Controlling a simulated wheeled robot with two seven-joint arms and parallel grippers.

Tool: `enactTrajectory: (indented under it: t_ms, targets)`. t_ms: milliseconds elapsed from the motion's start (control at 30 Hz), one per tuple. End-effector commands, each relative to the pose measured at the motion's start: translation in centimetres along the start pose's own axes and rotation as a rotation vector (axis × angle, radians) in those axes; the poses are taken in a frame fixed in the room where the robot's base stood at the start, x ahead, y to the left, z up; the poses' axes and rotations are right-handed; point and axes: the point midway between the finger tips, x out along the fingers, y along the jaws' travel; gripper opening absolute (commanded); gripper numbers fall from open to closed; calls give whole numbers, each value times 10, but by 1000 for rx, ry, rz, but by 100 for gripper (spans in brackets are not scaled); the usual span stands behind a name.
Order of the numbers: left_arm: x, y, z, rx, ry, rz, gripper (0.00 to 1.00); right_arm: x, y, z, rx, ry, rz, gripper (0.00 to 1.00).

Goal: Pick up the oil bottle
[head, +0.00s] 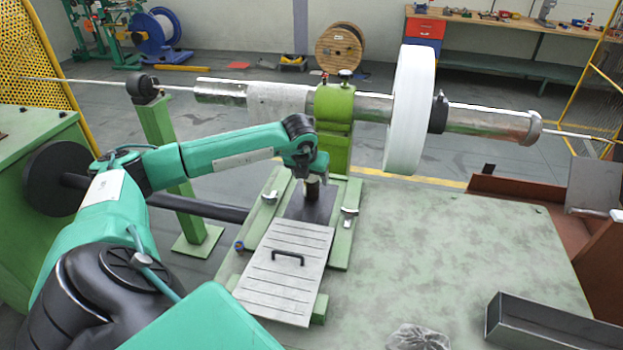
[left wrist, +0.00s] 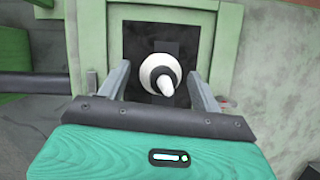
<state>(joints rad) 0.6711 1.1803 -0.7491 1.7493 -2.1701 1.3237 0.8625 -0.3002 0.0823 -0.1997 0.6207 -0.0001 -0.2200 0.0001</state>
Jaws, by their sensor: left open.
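The oil bottle (left wrist: 161,76) shows in the left wrist view from above, with a white round top, a dark ring and a white nozzle. It stands on a dark square plate (left wrist: 137,42). My left gripper (head: 311,180) is over it, with its two grey fingers open on either side and a gap visible on both sides. My right gripper is not in view.
A ribbed metal cover with a black handle (head: 290,277) lies in front of the plate. Behind stand a green post (head: 334,130) and the long metal shaft with a white disc (head: 409,110). A dark metal channel (head: 550,325) lies at lower right. The green tabletop (head: 450,250) is mostly clear.

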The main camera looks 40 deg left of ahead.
Motion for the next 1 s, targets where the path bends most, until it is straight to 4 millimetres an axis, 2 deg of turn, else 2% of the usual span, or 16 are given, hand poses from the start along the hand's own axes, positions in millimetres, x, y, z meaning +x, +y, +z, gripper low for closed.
enactTrajectory:
  t_ms: [233, 400, 500, 833, 1000]
  targets:
    - [2, 0, 0, 0, -1, 0, 64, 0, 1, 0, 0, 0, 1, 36]
    - [2, 0, 0, 0, 0, 0, 30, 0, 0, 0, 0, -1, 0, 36]
    - [2, 0, 0, 0, 0, 0, 14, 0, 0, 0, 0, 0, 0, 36]
    - [-1, 0, 2, 0, -2, 0, 14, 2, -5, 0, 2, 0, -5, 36]
    - [-15, 0, 8, -1, -4, -1, 14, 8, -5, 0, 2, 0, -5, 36]
